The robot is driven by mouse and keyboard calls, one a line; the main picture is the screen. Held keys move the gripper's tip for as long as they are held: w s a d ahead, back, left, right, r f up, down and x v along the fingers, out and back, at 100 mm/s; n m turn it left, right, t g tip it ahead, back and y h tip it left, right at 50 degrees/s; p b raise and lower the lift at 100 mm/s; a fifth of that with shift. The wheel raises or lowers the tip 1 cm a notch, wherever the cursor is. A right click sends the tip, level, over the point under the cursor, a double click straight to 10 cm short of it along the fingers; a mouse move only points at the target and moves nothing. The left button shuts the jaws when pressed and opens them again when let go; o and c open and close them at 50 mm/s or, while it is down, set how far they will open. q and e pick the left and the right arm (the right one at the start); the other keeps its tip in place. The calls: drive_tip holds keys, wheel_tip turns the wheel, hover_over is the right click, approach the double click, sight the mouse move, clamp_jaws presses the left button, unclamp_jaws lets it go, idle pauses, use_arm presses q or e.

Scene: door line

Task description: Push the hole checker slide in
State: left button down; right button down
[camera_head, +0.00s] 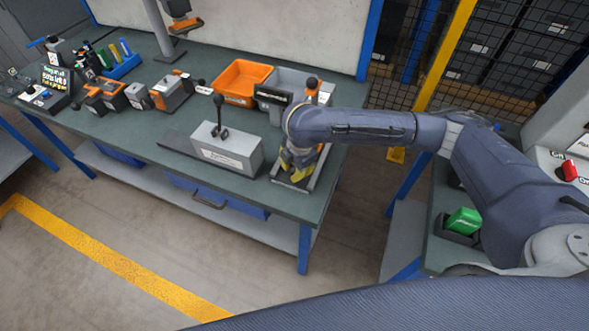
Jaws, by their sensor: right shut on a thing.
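My right gripper (297,166) reaches down from the right arm over the front right corner of the green workbench. It is shut on a part of the low grey fixture (308,184) there, which looks like the hole checker with its slide. Yellow pieces show at the fingertips. The gripper covers most of the slide, so how far in it sits cannot be told. My left gripper is not in view.
A grey box with a black lever (229,148) stands just left of the gripper. Orange (240,79) and grey bins and a lever device (311,88) stand behind. Several small fixtures fill the bench's left (133,96). A second bench at right holds a green block (463,221).

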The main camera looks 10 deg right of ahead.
drive_tip(key=shift+d+f, duration=0.15)
drive_tip(key=shift+d, duration=0.05)
drive_tip(key=shift+w+d, duration=0.85)
drive_tip(key=shift+w, duration=0.25)
drive_tip(key=shift+w+d, duration=0.8)
drive_tip(key=shift+w, duration=0.25)
drive_tip(key=c, duration=1.3)
unclamp_jaws()
drive_tip(key=shift+w, duration=0.1)
drive_tip(key=shift+c, duration=0.2)
drive_tip(key=shift+a, duration=0.1)
drive_tip(key=shift+r, duration=0.3)
wheel_tip(320, 180, up, 11)
drive_tip(key=s, duration=0.2)
drive_tip(key=shift+s+d+r, duration=0.15)
drive_tip(key=shift+d, duration=0.25)
